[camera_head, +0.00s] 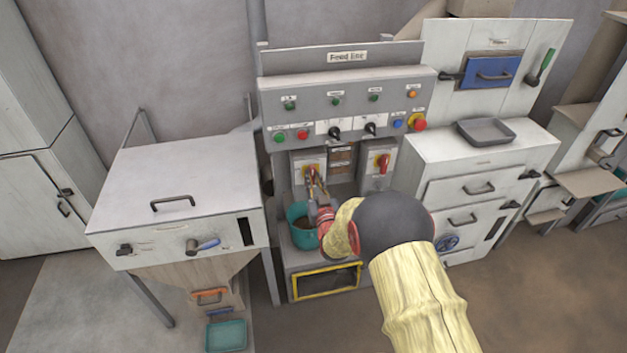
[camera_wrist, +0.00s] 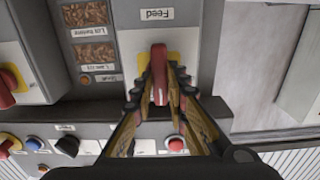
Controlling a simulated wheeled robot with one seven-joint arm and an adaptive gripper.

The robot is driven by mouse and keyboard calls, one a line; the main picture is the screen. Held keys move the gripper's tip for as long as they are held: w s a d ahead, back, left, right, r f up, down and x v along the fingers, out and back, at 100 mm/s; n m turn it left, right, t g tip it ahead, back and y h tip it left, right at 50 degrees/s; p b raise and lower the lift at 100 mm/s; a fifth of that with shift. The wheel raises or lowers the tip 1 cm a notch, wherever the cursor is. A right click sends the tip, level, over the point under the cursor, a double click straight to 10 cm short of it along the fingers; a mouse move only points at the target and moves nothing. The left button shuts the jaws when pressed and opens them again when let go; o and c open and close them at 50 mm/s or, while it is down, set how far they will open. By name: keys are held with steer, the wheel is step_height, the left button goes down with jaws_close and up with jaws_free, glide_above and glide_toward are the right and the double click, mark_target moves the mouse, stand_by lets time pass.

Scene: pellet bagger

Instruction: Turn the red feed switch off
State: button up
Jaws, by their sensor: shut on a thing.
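The red feed switch (camera_wrist: 158,66) sits on a yellow plate in a pale panel labelled "Feed", which appears upside down in the wrist view. Its handle lies along the up-down line of that view. My gripper (camera_wrist: 160,88) is shut on the handle, with one finger on each side. In the head view, my gripper (camera_head: 313,182) reaches the left of two switch boxes below the control panel, and its fingers partly cover the red feed switch (camera_head: 312,170).
A second red switch (camera_head: 382,163) is on the box to the right; it also shows in the wrist view (camera_wrist: 6,88). The control panel (camera_head: 350,105) with buttons and black knobs is just above. A teal bucket (camera_head: 301,235) stands below my gripper.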

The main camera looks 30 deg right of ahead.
jaws_close()
steer(key=n+b, duration=0.4)
steer(key=shift+f+n, duration=0.1)
steer(key=shift+n, duration=0.3)
steer(key=n+b, duration=0.5)
steer(key=n, duration=0.1)
steer(key=shift+a, duration=0.1)
steer(key=n+b, duration=0.3)
steer(key=n, duration=0.2)
steer(key=shift+n+b, duration=0.7)
steer(key=shift+n, duration=0.4)
